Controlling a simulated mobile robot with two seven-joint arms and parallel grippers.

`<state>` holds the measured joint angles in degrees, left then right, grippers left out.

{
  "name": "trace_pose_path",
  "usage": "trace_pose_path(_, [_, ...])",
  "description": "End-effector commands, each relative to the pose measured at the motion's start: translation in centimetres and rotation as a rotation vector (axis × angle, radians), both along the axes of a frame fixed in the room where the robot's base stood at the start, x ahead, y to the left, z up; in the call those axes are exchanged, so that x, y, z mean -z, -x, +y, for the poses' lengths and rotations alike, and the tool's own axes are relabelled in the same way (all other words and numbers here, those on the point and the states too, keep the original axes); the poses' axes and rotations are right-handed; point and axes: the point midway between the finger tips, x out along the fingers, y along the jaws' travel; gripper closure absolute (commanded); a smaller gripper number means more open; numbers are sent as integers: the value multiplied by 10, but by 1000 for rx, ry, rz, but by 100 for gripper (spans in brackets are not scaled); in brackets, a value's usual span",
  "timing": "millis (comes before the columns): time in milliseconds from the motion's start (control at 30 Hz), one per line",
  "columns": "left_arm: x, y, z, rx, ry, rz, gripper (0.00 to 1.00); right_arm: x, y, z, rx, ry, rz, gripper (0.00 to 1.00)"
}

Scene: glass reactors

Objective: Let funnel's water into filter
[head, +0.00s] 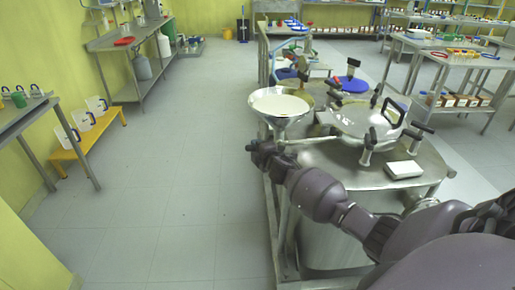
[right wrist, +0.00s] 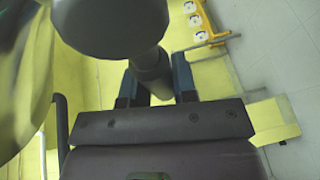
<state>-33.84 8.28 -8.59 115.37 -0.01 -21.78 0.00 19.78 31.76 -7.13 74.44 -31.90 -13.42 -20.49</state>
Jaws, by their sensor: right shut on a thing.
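The funnel (head: 279,105) is a wide metal bowl filled to near its rim with pale, whitish liquid. It stands at the left side of a large steel vessel (head: 325,228). My right gripper (head: 262,152) is just below and left of the funnel. In the right wrist view my right gripper (right wrist: 154,85) is shut on a grey cylindrical stem (right wrist: 150,68), which joins a wider dark grey round part. I cannot tell whether this is the funnel's valve handle. The filter cannot be picked out for certain. My left gripper is not in view.
The vessel's round lid (head: 350,119) has clamps and black handles around it. A small white box (head: 403,170) lies on the vessel top. A yellow bench (head: 88,140) stands at the left wall. The floor (head: 180,180) left of the vessel is clear.

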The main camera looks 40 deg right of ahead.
Motion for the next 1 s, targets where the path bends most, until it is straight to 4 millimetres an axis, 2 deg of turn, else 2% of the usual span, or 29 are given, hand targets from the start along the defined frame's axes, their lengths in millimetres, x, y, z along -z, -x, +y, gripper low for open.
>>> trace_pose_path(267, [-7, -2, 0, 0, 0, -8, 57, 3, 0, 0, 0, 59, 35, 100])
trace_pose_path(600, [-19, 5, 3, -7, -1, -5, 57, 22, 2, -4, 1, 280, 170, 100])
trace_pose_path(1000, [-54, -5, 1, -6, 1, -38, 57, 49, 10, -17, 1, 605, 370, 100])
